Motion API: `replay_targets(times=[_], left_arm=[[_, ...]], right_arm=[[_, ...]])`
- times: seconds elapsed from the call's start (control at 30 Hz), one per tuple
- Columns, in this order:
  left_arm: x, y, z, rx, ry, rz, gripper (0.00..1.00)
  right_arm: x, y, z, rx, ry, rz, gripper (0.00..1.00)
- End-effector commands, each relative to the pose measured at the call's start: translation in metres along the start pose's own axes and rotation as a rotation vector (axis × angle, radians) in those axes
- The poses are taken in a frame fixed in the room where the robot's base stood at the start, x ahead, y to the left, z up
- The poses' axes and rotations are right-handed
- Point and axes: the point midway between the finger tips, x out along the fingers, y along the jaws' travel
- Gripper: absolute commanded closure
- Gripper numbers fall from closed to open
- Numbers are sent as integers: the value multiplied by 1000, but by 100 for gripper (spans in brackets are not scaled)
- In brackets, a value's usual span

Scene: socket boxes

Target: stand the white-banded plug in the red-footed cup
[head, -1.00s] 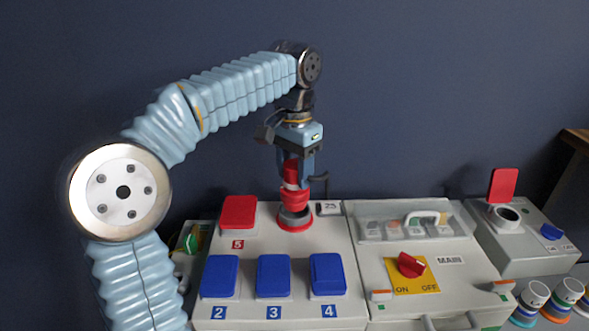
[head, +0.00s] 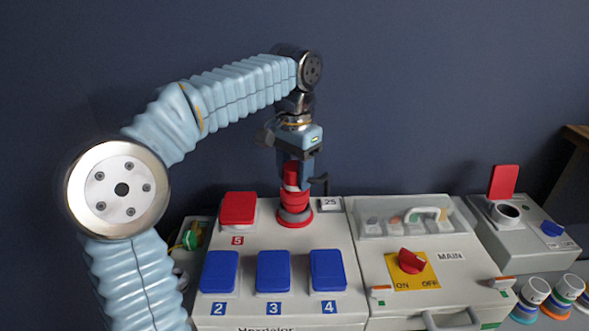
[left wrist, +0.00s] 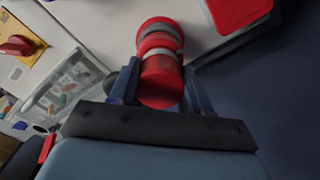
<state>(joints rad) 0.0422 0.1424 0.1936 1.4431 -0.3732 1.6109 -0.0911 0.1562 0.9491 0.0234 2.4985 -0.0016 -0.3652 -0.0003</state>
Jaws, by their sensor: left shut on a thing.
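My left gripper (head: 293,181) points down and is shut on the red plug with a white band (head: 293,198), which is upright. The grey cup with a red foot (head: 295,216) stands on the grey box, directly under the plug. The plug's lower end meets the cup's mouth; how deep it sits inside is hidden. In the left wrist view the plug (left wrist: 161,82) lies between the fingers, and the cup's red foot (left wrist: 157,22) shows beyond it. My right gripper is not in view.
Blue lids (head: 273,272) line the box front. A red switch (head: 411,261) is to the right. Banded pieces (head: 533,295) stand at lower right.

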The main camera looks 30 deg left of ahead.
Motion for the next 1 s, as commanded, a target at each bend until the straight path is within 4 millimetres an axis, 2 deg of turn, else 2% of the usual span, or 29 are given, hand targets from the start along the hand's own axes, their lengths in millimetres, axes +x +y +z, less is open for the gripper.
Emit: replay_targets(times=[0.5, 0.83, 0.87, 1.0], left_arm=[[6, 0, 0, 0, 2, 0, 87], [19, 0, 0, 0, 0, 0, 87], [19, 0, 0, 0, 0, 0, 51], [18, 0, 0, 0, 1, 0, 30]], right_arm=[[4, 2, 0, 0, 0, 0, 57], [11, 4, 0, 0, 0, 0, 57], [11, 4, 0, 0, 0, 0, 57], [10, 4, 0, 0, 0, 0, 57]])
